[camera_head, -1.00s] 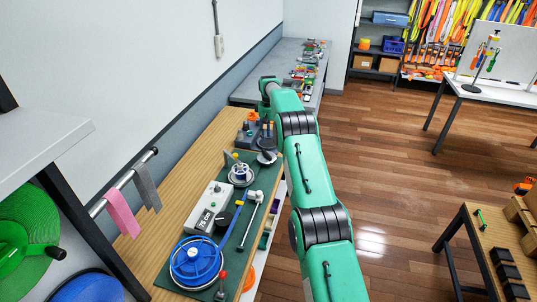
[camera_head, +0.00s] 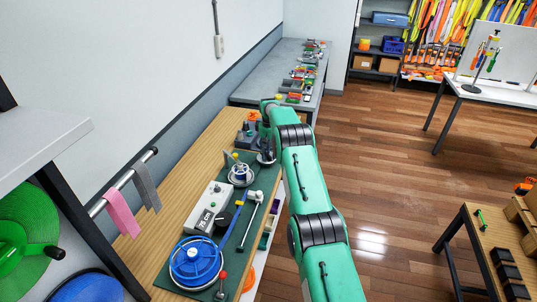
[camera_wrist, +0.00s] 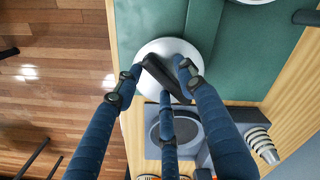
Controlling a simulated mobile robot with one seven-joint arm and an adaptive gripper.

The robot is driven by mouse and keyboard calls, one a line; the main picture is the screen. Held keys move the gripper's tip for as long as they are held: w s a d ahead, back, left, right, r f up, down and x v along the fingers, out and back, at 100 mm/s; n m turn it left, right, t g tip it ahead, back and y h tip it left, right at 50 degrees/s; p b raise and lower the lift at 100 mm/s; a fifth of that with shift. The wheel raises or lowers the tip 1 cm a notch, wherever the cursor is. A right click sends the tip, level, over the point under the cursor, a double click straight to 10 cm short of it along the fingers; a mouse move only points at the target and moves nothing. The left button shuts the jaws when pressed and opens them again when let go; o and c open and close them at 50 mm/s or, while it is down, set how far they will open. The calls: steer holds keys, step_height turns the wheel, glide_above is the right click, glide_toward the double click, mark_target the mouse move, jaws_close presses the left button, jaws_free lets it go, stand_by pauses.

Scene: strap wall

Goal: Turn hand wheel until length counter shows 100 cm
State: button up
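The length counter is a light grey box (camera_head: 200,205) on the bench. Its small display reads about 75 cm, in tiny print. A pale round disc (camera_head: 261,165) with a dark crank bar sits at the far end of the green mat (camera_head: 245,240); it looks like the hand wheel. The disc (camera_wrist: 147,52) and its black bar (camera_wrist: 160,75) also show in the wrist view. My gripper (camera_wrist: 163,82) is over the disc, its blue fingers spread around the bar. Contact with the bar cannot be told. In the head view my gripper (camera_head: 267,145) is small and partly hidden.
A blue reel (camera_head: 196,262) with a blue strap stands at the mat's near end. A white-and-blue spool (camera_head: 240,174) is close to the disc. A dark grey block (camera_wrist: 176,128) stands beside the disc. Pink and grey straps hang from a wall rail (camera_head: 125,182).

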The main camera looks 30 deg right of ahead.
stand_by(0.3)
jaws_close()
steer(key=shift+a+m+b, duration=0.15)
steer(key=shift+m+b, duration=0.2)
steer(key=shift+m, duration=1)
steer(key=shift+a+m+b, duration=0.15)
steer(key=shift+m+b, duration=0.15)
steer(key=shift+m, duration=1.05)
jaws_free()
